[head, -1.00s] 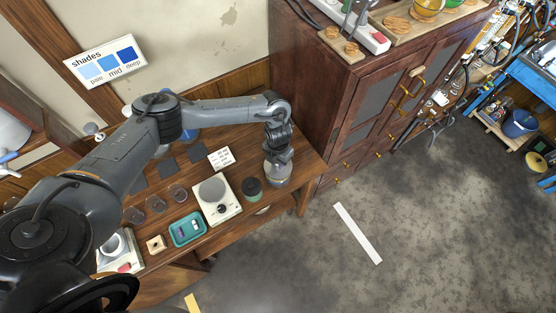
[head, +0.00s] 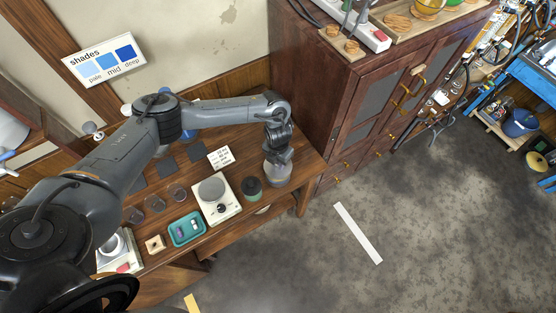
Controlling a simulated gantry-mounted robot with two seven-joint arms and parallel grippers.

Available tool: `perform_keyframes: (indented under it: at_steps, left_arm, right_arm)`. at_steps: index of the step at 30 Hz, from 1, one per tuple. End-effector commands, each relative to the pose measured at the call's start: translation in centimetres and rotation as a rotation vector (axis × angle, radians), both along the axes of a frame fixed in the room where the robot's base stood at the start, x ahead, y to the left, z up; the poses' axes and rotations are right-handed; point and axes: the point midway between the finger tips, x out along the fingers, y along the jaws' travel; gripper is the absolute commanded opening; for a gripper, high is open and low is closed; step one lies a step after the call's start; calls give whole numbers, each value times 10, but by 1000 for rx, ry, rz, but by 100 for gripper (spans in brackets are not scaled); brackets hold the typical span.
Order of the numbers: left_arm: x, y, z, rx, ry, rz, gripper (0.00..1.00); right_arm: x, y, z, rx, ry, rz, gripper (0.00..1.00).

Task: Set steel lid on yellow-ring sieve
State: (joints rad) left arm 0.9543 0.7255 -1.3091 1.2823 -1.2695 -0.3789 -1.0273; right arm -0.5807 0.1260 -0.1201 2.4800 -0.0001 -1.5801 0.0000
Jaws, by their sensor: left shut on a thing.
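My left gripper (head: 277,168) points down over the right end of the wooden bench, at the foot of my left arm. Its fingertips are mostly hidden by my wrist. It is shut on a grey, round-looking thing at its lower end, which looks like the steel lid, though its outline is hard to make out. I cannot make out a yellow ring or clearly pick out the yellow-ring sieve. I cannot tell whether the held thing touches anything below. My right gripper is not in view.
A dark green jar (head: 251,188) stands just left of the gripper. A tall wooden cabinet (head: 345,110) rises close on the right.

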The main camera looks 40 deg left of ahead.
Motion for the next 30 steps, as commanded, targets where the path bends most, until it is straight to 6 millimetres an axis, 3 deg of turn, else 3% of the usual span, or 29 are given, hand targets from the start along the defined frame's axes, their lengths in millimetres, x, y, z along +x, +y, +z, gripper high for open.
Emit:
perform_keyframes:
  at_steps: [13,14,19,30]
  left_arm:
    - [0,0,-4,0,0,0,0]
    - [0,0,-4,0,0,0,32]
    - [0,0,-4,0,0,0,58]
    - [0,0,-4,0,0,0,58]
  right_arm:
    - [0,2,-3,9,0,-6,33]
    - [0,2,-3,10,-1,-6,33]
    - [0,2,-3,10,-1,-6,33]
    - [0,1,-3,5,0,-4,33]
